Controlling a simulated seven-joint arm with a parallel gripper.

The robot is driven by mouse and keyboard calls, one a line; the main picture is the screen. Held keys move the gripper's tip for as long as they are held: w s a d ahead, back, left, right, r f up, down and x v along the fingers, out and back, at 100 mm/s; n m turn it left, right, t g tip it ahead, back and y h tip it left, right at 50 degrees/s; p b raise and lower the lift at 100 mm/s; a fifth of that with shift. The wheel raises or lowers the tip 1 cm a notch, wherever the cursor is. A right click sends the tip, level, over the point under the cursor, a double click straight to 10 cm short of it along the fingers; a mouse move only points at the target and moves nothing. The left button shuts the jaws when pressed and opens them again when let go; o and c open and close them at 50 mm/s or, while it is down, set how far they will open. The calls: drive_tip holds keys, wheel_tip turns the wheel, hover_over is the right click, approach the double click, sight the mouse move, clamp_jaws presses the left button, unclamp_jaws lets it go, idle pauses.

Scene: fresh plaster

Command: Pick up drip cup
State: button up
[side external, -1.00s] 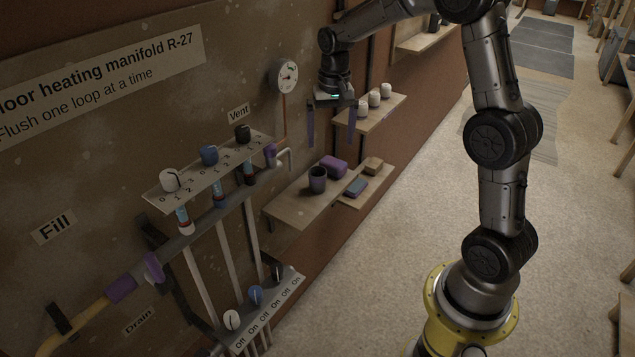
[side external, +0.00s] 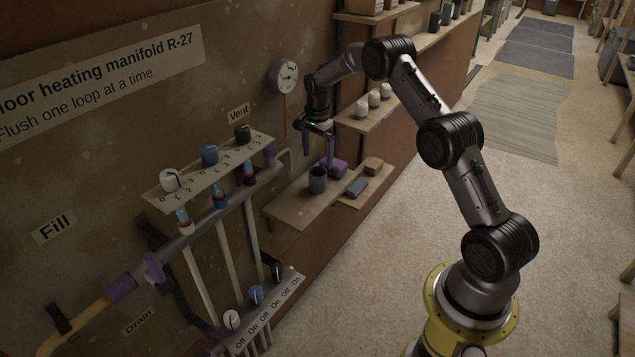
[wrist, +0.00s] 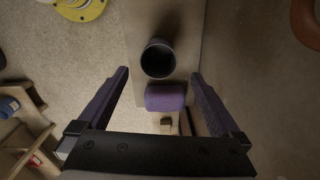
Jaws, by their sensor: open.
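The drip cup, a dark cup (side external: 317,182), stands upright on the lower wall shelf (side external: 290,212). In the wrist view the cup (wrist: 158,60) shows its open, dark mouth near the top centre. My gripper (side external: 319,159) hangs fingers down above the shelf, close to the cup. Its purple fingers are spread wide and hold nothing. In the wrist view the cup lies just beyond the line between the fingertips (wrist: 160,75), apart from both.
A purple rounded block (side external: 336,167) sits right behind the cup, and also shows in the wrist view (wrist: 166,97).

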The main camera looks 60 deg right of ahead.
sight(317, 181)
wheel_tip(317, 181, down, 8)
drive_tip(key=shift+s+a+f, duration=0.1)
drive_tip(key=shift+a, duration=0.05)
idle(0.4)
drive_tip(key=shift+c, duration=0.3)
drive_tip(key=c, duration=1.3)
drive_tip(key=shift+r, duration=0.2)
